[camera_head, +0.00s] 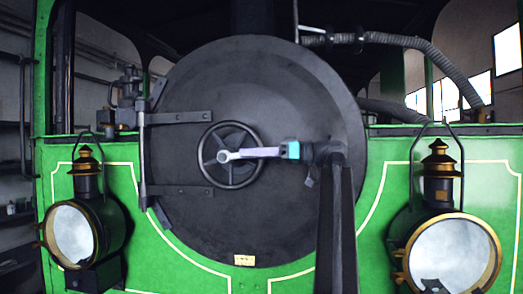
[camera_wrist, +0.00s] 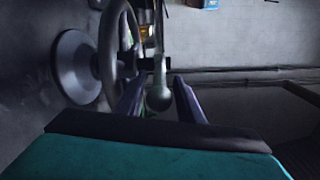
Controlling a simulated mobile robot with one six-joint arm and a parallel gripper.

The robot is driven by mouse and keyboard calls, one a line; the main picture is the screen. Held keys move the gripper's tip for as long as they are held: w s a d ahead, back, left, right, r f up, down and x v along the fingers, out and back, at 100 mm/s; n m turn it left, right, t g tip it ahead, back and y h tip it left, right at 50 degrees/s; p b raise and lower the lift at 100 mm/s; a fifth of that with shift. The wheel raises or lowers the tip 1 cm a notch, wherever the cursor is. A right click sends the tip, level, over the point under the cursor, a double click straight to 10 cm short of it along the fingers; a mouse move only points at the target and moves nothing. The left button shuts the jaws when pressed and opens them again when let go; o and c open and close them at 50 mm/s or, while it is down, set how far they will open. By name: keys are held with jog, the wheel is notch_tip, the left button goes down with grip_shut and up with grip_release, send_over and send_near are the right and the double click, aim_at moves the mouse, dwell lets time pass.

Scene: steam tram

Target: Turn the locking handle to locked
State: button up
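The dark round smokebox door (camera_head: 270,85) fills the middle of the head view. At its centre is a spoked handwheel (camera_head: 233,187). The locking handle (camera_head: 227,156) is a pale metal lever in front of the wheel hub, roughly level and pointing right. In the wrist view the handle (camera_wrist: 158,97) ends in a round ball knob, beside the handwheel (camera_wrist: 107,30). My gripper (camera_head: 245,153) reaches in from the right. In the wrist view my gripper (camera_wrist: 157,82) has its fingers apart, one on each side of the knob, with small gaps showing. Firm contact is not visible.
Two brass-topped lamps, left (camera_head: 75,232) and right (camera_head: 452,252), stand on the green front. Door hinges (camera_head: 180,118) are on the left. A ribbed hose (camera_head: 420,48) runs at upper right. My arm covers the door's lower right.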

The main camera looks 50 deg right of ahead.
grip_shut()
